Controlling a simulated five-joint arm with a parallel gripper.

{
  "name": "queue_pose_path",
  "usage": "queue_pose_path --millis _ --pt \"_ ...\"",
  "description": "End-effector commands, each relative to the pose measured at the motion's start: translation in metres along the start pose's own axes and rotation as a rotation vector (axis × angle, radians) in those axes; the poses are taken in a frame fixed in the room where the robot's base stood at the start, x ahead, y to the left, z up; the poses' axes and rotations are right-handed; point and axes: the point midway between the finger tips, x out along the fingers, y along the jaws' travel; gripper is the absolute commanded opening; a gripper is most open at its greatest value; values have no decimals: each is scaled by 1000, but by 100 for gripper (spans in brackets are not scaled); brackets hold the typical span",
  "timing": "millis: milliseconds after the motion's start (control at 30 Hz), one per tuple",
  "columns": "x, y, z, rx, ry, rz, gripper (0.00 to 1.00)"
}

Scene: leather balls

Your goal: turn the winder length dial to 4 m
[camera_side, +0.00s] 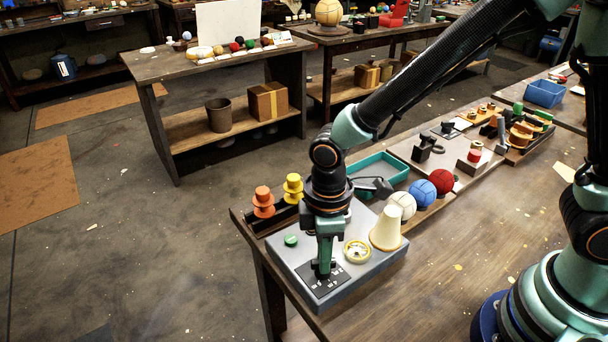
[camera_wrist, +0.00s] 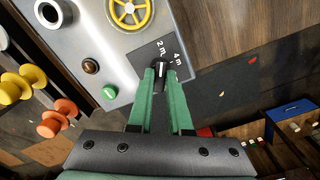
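The winder is a grey box (camera_side: 372,275) on the near end of the bench. Its length dial sits on a black plate (camera_side: 318,286) with white markings at the front corner. In the wrist view the dial (camera_wrist: 162,70) is a small dark knob with a white pointer line. The labels 2 m (camera_wrist: 161,46) and 4 m (camera_wrist: 178,58) show beyond it. The pointer aims roughly up the picture, near the 2 m label; other labels are hidden by my fingers. My gripper (camera_side: 324,270) points straight down, its green fingertips (camera_wrist: 162,76) closed on both sides of the knob.
A green button (camera_side: 291,240), a yellow handwheel (camera_side: 357,251) and a cream cone (camera_side: 387,228) stand on the box near my gripper. Orange (camera_side: 263,202) and yellow (camera_side: 293,187) spools stand behind it. White, blue and red balls lie to the right. The bench's front right is clear.

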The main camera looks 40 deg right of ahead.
Motion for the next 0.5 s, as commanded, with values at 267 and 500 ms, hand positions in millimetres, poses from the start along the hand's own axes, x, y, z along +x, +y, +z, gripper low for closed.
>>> queue_pose_path --millis 267,500 --pt "0 0 0 13 0 0 0" --pt "-1 0 0 106 0 0 0"
